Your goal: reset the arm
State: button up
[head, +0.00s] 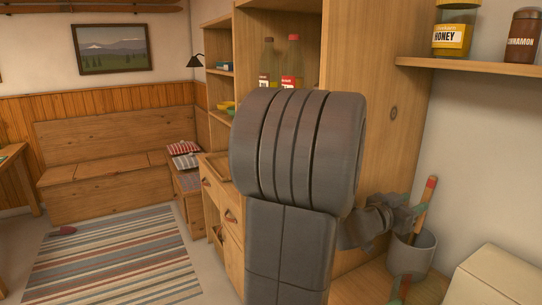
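My arm rises large and dark grey in the middle of the head view, bent at a thick ribbed joint. My gripper (398,217) shows small and partly hidden behind the arm, at the right. It is beside a grey pot (411,252) and close to a wooden stick with a red end (426,200) that stands in the pot. I cannot tell whether the fingers touch the stick or whether they are open or shut.
A wooden cabinet with drawers (228,226) and bottles (292,62) stands behind my arm. A shelf (470,66) holds a honey jar (455,30) and a cinnamon jar (523,36). A pale box (500,275) is at lower right. A striped rug (110,255) and bench (100,180) are at left.

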jog(key=x, duration=0.5)
jog(key=shift+w+d, duration=0.1)
jog(key=shift+d, duration=0.2)
jog(key=r+p, duration=0.2)
jog(key=r, duration=0.1)
jog(key=shift+w+d+p, duration=0.15)
jog(key=shift+d+p, duration=0.1)
jog(key=shift+p, duration=0.05)
jog(key=shift+r+p, duration=0.4)
jog(key=shift+r, duration=0.2)
